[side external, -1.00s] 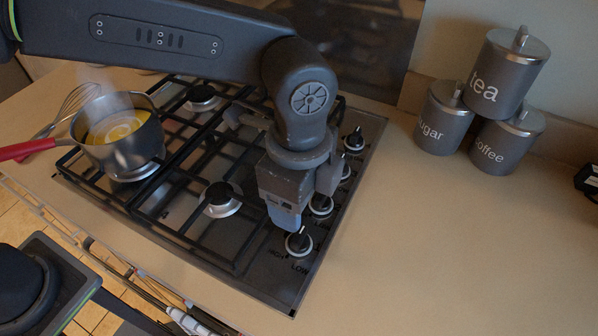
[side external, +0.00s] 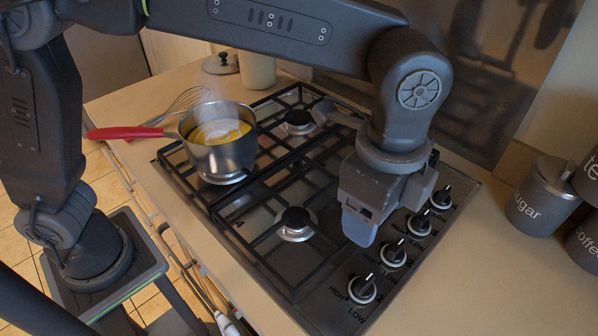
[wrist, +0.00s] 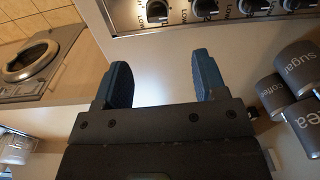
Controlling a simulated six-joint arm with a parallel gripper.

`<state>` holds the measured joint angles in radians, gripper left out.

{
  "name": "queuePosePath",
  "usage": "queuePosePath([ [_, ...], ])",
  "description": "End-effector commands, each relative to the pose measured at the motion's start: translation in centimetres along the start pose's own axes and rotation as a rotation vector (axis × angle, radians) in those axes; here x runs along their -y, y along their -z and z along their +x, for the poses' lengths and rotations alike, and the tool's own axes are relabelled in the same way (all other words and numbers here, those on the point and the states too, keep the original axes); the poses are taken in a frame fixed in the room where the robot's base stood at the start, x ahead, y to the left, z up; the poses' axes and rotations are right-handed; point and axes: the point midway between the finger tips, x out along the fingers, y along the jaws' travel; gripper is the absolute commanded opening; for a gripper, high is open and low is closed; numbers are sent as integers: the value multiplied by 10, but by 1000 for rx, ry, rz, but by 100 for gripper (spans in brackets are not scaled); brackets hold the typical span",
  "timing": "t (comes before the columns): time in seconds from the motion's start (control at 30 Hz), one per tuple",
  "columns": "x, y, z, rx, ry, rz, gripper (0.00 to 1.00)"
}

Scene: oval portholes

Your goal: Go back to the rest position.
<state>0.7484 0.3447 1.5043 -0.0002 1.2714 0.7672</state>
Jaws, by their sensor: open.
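My gripper (side external: 362,228) hangs above the front right of the black gas hob (side external: 262,262), close to the row of control knobs. In the wrist view its two blue fingers (wrist: 160,62) are spread apart with nothing between them. The front knob (side external: 362,289) stands just in front of the fingertips in the side view and looks clear of them. Knobs (wrist: 206,9) also line the top of the wrist view, beyond the fingers.
A steaming pot (side external: 218,150) with a red handle sits on the left burner, a whisk (side external: 185,103) behind it. The sugar canister (side external: 541,196) and others stand at right. Bare counter (side external: 470,290) lies right of the hob. The wrist view shows a round-doored appliance (wrist: 28,62).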

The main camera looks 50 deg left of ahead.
Motion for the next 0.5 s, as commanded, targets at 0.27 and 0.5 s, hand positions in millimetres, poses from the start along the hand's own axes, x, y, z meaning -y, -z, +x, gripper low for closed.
queuePosePath([
  [0.27,9,-130,-47,-116,121,-515,65],
  [0.5,-27,-232,-51,-235,242,-1007,65],
])
